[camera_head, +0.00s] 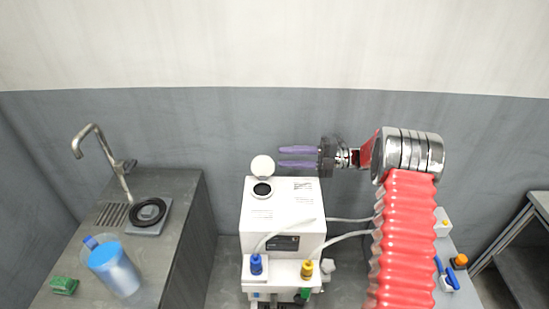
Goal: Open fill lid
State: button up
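The fill lid (262,166) is a round white cap at the back of the white machine's top. It stands raised behind the dark round fill opening (262,190), which is uncovered. The white machine (292,215) has blue and yellow fittings on its front. My gripper (281,157) reaches in from the right above the machine's back edge. Its two purple fingers point left toward the lid and are spread apart with nothing between them. The fingertips are close to the lid's right side; I cannot tell whether they touch it.
A grey counter at left holds a tap (105,155), a black ring on a grey plate (148,213), a blue-topped jug (113,268) and a green block (64,286). Pale hoses run from the machine to the right. A grey table (515,245) stands at far right.

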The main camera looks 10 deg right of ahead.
jog(key=shift+d, duration=0.85)
jog(key=shift+c, duration=0.2)
